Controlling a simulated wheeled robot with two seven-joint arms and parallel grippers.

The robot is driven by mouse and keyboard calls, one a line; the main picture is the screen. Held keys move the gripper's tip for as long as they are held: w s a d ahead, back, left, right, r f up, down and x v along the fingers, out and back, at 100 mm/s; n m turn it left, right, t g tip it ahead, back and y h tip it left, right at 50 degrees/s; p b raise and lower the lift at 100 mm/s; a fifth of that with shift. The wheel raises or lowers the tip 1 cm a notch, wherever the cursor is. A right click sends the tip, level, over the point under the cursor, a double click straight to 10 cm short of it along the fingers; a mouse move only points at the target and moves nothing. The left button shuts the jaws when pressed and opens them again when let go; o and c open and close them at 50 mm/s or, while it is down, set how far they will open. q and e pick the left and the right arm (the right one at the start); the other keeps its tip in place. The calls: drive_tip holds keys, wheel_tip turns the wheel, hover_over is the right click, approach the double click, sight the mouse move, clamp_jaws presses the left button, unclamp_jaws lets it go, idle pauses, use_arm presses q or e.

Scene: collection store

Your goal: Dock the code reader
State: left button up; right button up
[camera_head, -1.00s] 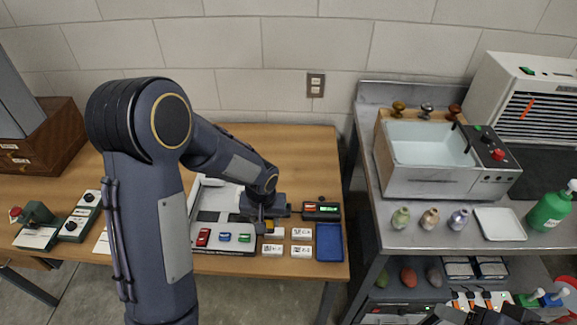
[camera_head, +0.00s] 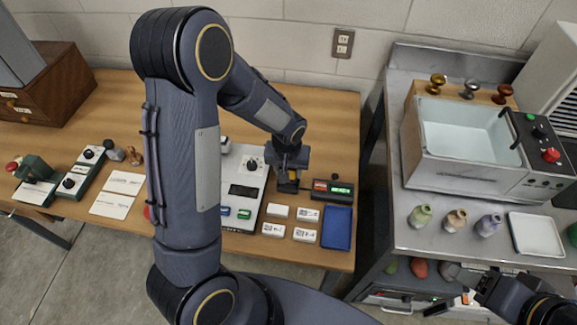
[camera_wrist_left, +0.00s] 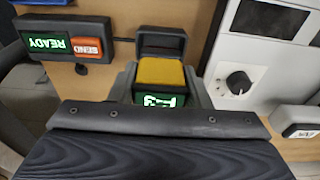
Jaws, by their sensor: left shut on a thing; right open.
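The code reader (camera_wrist_left: 160,72), as I take it, is a small dark block with a yellow top and a lit green display. It sits between the fingers of my left gripper (camera_wrist_left: 160,88), which is shut on it. In the head view, my left gripper (camera_head: 288,183) is over the wooden table, between the white panel and the dark READY/SEND box (camera_head: 332,190). That box shows in the left wrist view (camera_wrist_left: 66,46), apart from the reader. I cannot tell whether the reader touches the table. My right gripper (camera_head: 484,284) is open at lower right.
The white panel (camera_head: 246,170) with a knob lies left of the gripper. Several white labelled boxes (camera_head: 278,211) and a blue tray (camera_head: 337,226) lie in front. A metal bench (camera_head: 450,232) with bottles and a basin (camera_head: 465,140) stands right. The table behind the gripper is clear.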

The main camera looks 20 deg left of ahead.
use_arm(q)
drive_tip(key=shift+f+b, duration=0.35)
drive_tip(key=shift+f, duration=0.55)
drive_tip(key=shift+b, duration=0.35)
idle(0.7)
drive_tip(key=shift+f+b, duration=0.6)
drive_tip(key=shift+b, duration=0.05)
drive_tip(key=o, duration=0.5)
drive_tip(key=shift+s, duration=0.1)
drive_tip(key=r+p, duration=0.2)
drive_tip(key=r, duration=0.1)
drive_tip(key=s+r+p, duration=0.1)
drive_tip(key=r+p, duration=0.2)
drive_tip(key=r, duration=0.1)
drive_tip(key=r+p, duration=0.2)
drive_tip(key=r, duration=0.2)
drive_tip(key=shift+s+d+p, duration=0.15)
drive_tip(key=shift+p, duration=0.2)
